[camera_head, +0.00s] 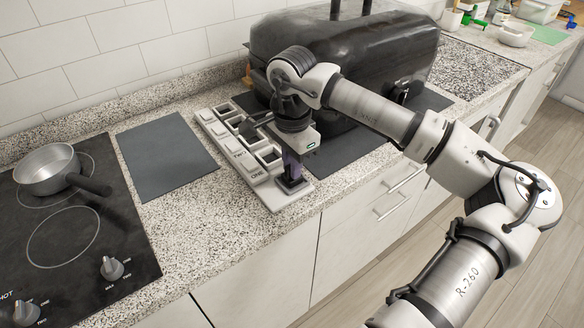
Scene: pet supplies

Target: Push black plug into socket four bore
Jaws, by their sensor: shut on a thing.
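The socket board (272,199) is a long pale strip on the counter, running from back left to front right. It has several square sockets with raised label blocks. The blocks nearest the front read ONE and TWO; the farther labels are too small to read. My gripper (292,171) points down over the front end of the board, beside the ONE block. It is shut on the black plug (292,184), a small dark piece low between the fingertips. The plug is close to the board's surface; I cannot tell whether it touches it. My wrist hides part of the board's right side.
A large dark glossy tank (345,55) stands behind my arm. A grey mat (166,155) lies left of the board. A steel pan (48,168) sits on the black hob (95,255) at far left. The counter's front edge is close to the board's near end.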

